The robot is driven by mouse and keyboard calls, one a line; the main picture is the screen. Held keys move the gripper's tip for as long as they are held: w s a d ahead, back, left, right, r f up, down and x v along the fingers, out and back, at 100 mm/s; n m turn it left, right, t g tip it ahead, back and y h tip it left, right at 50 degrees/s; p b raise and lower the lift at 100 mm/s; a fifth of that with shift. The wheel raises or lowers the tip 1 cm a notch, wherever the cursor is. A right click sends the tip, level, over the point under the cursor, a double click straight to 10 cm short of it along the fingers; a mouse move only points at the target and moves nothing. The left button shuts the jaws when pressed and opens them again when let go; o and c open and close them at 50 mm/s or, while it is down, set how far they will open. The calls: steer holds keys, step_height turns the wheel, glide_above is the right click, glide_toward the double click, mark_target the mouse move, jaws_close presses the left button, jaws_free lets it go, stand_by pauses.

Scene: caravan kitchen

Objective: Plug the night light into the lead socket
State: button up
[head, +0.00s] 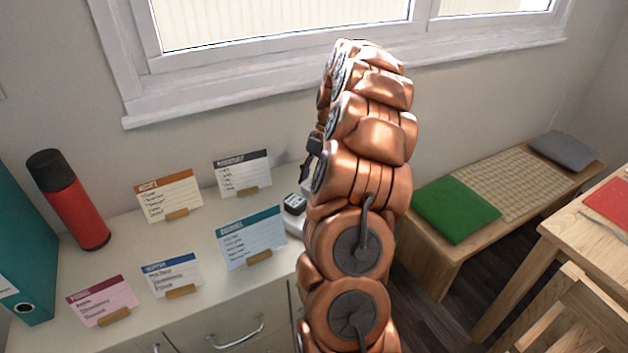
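My copper-coloured arm rises through the middle of the head view and covers part of the counter. A small dark part of my gripper (309,160) shows at the arm's left edge, above the counter. The rest of it is hidden, so I cannot see whether it is open or holds anything. Just below it, a small white object with a dark top (294,205) is on the counter, partly behind the arm. I cannot tell whether it is the lead socket or the night light. No other piece is clearly recognisable as either one.
Several cards in wooden stands, including a teal one (251,237) and a dark-topped one (242,173), stand on the counter (215,290). A red flask (70,200) and teal binder (22,250) stand left. A bench (440,255) and wooden table (575,225) are right.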

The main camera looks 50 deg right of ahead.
steer(key=shift+f+b, duration=0.35)
steer(key=shift+f, duration=0.2)
steer(key=o, duration=1.2)
steer(key=shift+o, duration=0.2)
steer(key=shift+r, duration=0.15)
steer(key=v, duration=0.6)
steer(key=shift+d+r, duration=0.15)
steer(key=shift+d, duration=0.05)
steer(key=shift+d+r, duration=0.15)
steer(key=shift+r, duration=0.25)
